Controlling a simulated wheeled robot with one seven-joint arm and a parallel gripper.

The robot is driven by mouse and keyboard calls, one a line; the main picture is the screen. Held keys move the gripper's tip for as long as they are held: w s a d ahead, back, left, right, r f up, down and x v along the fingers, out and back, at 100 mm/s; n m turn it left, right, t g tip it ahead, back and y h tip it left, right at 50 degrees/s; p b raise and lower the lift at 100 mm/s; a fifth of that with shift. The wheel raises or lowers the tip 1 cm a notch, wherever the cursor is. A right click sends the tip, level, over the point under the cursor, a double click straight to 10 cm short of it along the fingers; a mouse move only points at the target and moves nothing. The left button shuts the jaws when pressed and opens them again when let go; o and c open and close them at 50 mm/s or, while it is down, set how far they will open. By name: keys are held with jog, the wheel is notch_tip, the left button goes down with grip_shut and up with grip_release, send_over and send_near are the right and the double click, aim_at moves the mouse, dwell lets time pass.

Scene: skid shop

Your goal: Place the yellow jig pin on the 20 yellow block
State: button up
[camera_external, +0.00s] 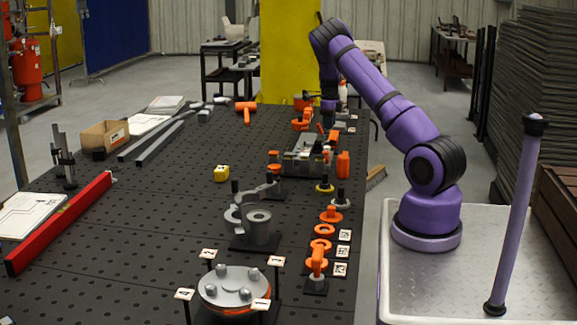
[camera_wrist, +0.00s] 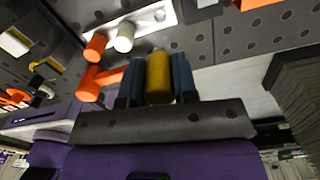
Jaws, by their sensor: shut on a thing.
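The yellow jig pin (camera_wrist: 158,78) is a yellow cylinder between the two dark fingers of my gripper (camera_wrist: 158,72) in the wrist view. My gripper is shut on it. In the external view my gripper (camera_external: 328,112) is low over the far right part of the dark table, and the pin cannot be made out there. A small yellow block (camera_external: 221,173) with dark marks sits on the open middle of the table, nearer the camera and left of my gripper. Its number is too small to read.
A grey fixture with orange parts (camera_external: 302,160) stands just nearer than my gripper. A grey clamp stand (camera_external: 258,228) and a round flange (camera_external: 238,288) stand closer. An orange T-shaped part (camera_external: 246,108) lies at the far edge. Table space around the yellow block is clear.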

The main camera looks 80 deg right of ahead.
jog(key=r, duration=0.5)
jog(key=shift+w+a+r, duration=0.1)
jog(key=shift+w+a, duration=0.2)
jog(key=w+a+n, duration=0.3)
jog(key=w+a, duration=0.4)
jog(key=a, duration=0.4)
jog(key=w+a+n, duration=0.3)
jog(key=w+a, duration=0.3)
jog(key=a, duration=0.5)
jog(key=w+a+n, duration=0.3)
jog(key=w+a, duration=0.4)
jog(key=a, duration=0.5)
send_over(222, 168)
notch_tip(222, 168, down, 8)
jog(key=shift+r, duration=0.15)
jog(key=shift+w, duration=0.15)
jog(key=shift+f, duration=1.75)
jog(key=shift+f, duration=0.15)
